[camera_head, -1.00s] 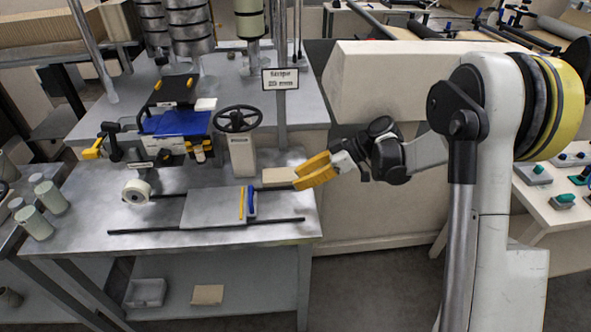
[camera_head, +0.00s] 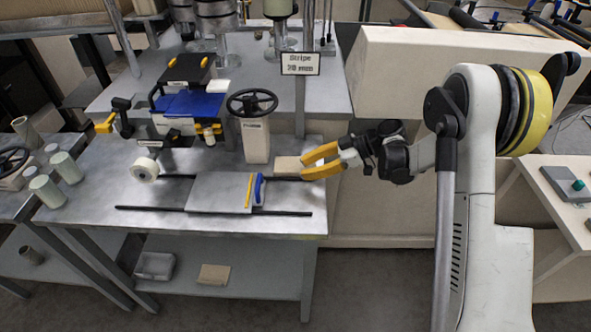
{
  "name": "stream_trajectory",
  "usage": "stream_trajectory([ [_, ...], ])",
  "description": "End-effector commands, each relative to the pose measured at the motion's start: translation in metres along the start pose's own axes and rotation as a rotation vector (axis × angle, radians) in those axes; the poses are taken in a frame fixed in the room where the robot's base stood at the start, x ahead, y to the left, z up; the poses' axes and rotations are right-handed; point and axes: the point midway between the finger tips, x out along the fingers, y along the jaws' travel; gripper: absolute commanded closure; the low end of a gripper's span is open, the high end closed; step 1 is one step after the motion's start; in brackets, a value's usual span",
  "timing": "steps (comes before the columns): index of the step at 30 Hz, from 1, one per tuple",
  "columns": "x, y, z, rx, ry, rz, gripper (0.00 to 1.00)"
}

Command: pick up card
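A flat tan card-like piece (camera_head: 287,163) lies on the metal workbench (camera_head: 130,228), near its right edge and beside the handwheel post. My gripper (camera_head: 303,168) has yellow fingers. It is open, with its fingertips pointing left at the right end of this piece. I cannot tell whether the fingers are around it or just above it. Another flat tan piece (camera_head: 214,274) lies on the lower shelf, well below my gripper.
The black handwheel (camera_head: 252,102) on its beige post stands left of my gripper. A grey plate (camera_head: 222,193) with a yellow strip and a blue-handled tool lies in front. A sign (camera_head: 300,64) stands behind. A large beige block (camera_head: 440,95) is at the right.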

Motion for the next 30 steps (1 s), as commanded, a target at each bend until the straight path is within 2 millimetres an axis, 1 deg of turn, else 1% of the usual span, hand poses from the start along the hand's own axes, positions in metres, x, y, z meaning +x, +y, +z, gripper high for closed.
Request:
stream_trajectory([
  [1,0.01,0.0,0.003,-0.001,0.0,-0.001,0.71],
  [3,0.023,-0.001,0.004,-0.001,0.0,-0.003,0.71],
  [6,0.036,0.0,0.003,-0.001,0.0,-0.001,0.71],
  [8,0.04,-0.001,0.002,0.0,0.0,-0.001,0.71],
  [14,0.04,0.0,0.001,0.001,0.0,0.0,0.72],
  [15,0.04,0.0,0.001,0.001,0.0,0.0,0.84],
  [16,0.039,0.0,0.001,0.001,0.0,0.0,0.93],
  [17,0.039,0.0,0.001,0.001,0.0,0.0,1.0],
  [30,0.039,0.0,0.001,0.001,0.0,0.0,1.0],
])
